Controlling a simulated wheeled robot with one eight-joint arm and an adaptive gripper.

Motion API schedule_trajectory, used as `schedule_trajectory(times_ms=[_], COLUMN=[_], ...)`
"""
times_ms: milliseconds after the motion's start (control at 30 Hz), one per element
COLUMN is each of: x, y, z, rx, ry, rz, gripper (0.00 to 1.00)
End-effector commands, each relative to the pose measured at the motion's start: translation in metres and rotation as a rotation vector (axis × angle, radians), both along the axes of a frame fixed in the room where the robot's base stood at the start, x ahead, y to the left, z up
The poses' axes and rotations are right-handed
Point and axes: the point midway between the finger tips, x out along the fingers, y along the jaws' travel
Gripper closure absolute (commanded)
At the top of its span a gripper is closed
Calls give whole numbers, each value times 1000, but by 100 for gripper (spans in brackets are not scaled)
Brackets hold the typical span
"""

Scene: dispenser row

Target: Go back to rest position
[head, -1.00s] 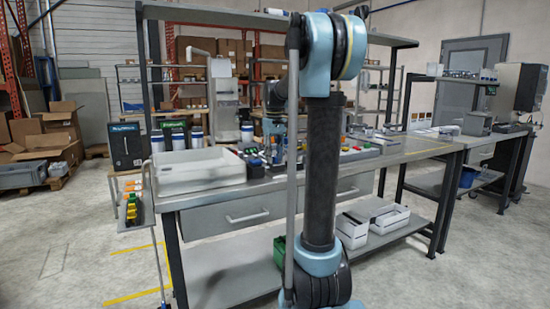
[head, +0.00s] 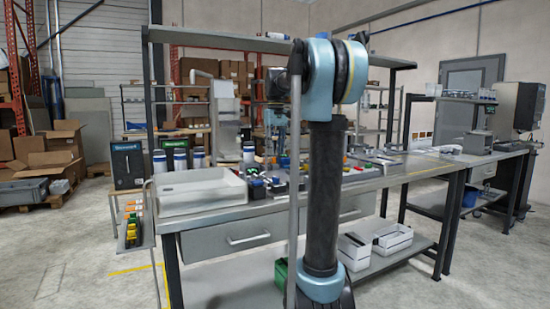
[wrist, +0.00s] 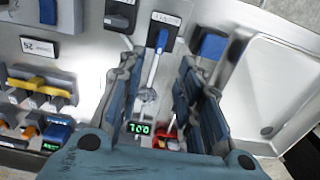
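My arm (head: 328,190) stands upright in front of the workbench (head: 290,200) in the head view, and its upper joint bends back over the bench. In the wrist view, my gripper (wrist: 168,85) is open, with a clear gap between its two fingers. It points down over the bench top with its dispensers. A small green-lit display (wrist: 140,128) and a red part (wrist: 166,138) show between the fingers, lower down. Nothing is seen held. In the head view, the gripper is partly hidden behind the arm.
A white tray (head: 202,192) stands at the bench's left end; its wall (wrist: 235,65) is close right of the gripper. Yellow-handled dispensers (wrist: 38,92) are at the left. White bins (head: 392,240) sit on the lower shelf. Floor at left (head: 60,250) is clear.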

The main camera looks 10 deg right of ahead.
Motion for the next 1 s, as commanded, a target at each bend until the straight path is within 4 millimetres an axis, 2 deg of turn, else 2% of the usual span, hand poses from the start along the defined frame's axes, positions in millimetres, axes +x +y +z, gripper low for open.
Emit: schedule_trajectory(times_ms=[333, 467, 667, 1000], x=[0, -8, -51, -144], y=[0, 0, -1, -4], z=[2, -1, -22, -83], rx=[0, 0, 0, 4], ry=[0, -3, -25, -71], rz=[0, -6, -38, -113], gripper=[68, 68, 68, 68])
